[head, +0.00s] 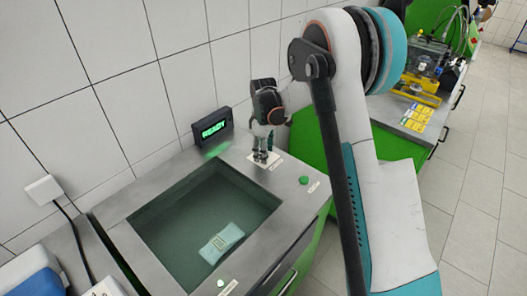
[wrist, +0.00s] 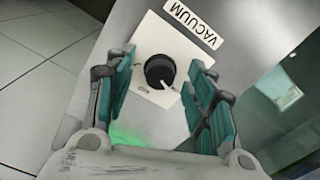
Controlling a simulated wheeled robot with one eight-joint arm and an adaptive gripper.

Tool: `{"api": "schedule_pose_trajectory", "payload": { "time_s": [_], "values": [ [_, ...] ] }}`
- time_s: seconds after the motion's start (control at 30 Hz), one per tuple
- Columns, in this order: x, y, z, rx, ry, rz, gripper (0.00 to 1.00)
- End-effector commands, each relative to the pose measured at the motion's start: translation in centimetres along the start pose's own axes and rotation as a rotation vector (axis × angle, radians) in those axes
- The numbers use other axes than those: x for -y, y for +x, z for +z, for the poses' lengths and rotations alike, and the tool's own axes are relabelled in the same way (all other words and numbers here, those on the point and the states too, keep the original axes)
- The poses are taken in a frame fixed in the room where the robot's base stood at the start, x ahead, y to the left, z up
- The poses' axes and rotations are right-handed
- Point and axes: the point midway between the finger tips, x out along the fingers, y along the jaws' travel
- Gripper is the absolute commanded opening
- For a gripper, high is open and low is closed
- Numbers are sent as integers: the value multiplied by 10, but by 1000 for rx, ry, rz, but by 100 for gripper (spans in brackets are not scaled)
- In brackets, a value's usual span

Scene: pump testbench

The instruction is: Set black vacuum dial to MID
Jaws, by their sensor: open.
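The black vacuum dial (wrist: 159,71) sits on a white square plate (wrist: 147,96) in the wrist view. A light pointer mark on it points toward the lower right in that view. A "VACUUM" label (wrist: 193,24) is above the plate. My gripper (wrist: 160,84) is open, with one teal-padded finger on each side of the dial and apart from it. In the head view my gripper (head: 264,157) points down over the plate (head: 264,161) at the back right of the basin.
A basin (head: 150,232) with a pale packet (head: 222,243) in it lies left of the dial. A display (head: 212,127) reading "READY" stands behind. A wall is close behind.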

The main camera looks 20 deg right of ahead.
Motion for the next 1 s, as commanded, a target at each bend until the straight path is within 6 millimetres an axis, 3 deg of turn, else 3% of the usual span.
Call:
{"api": "schedule_pose_trajectory", "payload": {
  "time_s": [0.07,0.23,0.27,0.67,1.0],
  "values": [
    [0,0,0,0,0,0,45],
    [0,0,0,0,0,0,7],
    [0,0,0,0,0,0,5],
    [0,0,0,0,55,0,4],
    [0,0,0,0,297,0,4]
  ]
}}
